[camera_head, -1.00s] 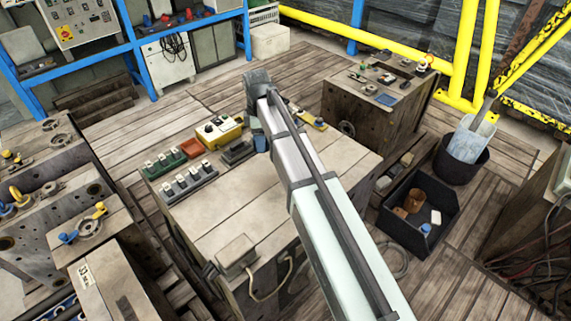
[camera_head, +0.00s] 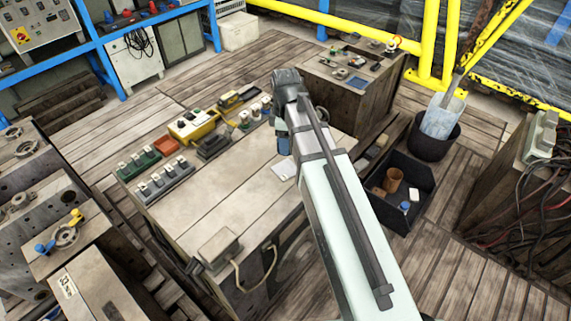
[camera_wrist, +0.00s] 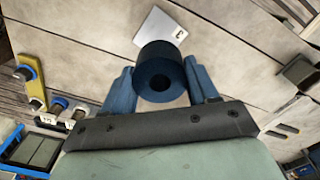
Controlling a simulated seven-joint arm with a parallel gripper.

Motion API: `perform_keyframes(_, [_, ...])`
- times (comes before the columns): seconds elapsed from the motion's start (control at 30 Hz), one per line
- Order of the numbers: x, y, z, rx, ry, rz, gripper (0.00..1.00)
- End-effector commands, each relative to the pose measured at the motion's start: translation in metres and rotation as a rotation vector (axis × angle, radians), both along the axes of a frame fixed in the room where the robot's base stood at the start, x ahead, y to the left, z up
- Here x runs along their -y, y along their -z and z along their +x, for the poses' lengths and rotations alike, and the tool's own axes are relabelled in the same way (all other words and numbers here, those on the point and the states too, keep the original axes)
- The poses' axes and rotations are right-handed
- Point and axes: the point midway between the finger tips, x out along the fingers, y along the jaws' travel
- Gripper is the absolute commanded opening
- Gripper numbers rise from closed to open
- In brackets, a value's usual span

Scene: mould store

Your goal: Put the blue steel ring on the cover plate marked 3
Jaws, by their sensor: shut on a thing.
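The dark blue ring (camera_wrist: 150,57) sits between the two blue fingers of my gripper (camera_wrist: 160,78) in the wrist view. My gripper is shut on it, and its round end with the hole faces the camera. A pale plate (camera_wrist: 157,22) with a dark mark that looks like a 3 lies on the wooden bench top just beyond the ring, partly covered by it in the picture. In the head view, the pale plate (camera_head: 284,170) shows beside and below my gripper (camera_head: 283,148). The ring is not clear there; the arm and fingers largely hide it.
On the bench (camera_head: 215,210) stand a green switch row (camera_head: 138,164), a grey switch row (camera_head: 165,178), a yellow box (camera_head: 194,126) and a grey box with a cable (camera_head: 220,247). A black bin (camera_head: 405,215) stands on the floor at right. The bench middle is clear.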

Motion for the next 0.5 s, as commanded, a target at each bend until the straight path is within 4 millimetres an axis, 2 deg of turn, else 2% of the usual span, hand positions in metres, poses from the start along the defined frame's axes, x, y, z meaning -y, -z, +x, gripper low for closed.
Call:
perform_keyframes(0.3, [0.0, 0.038, 0.0, -0.001, -0.001, 0.0, 0.0])
perform_keyframes(0.5, [0.0, 0.051, 0.0, 0.001, -0.001, 0.0, 0.0])
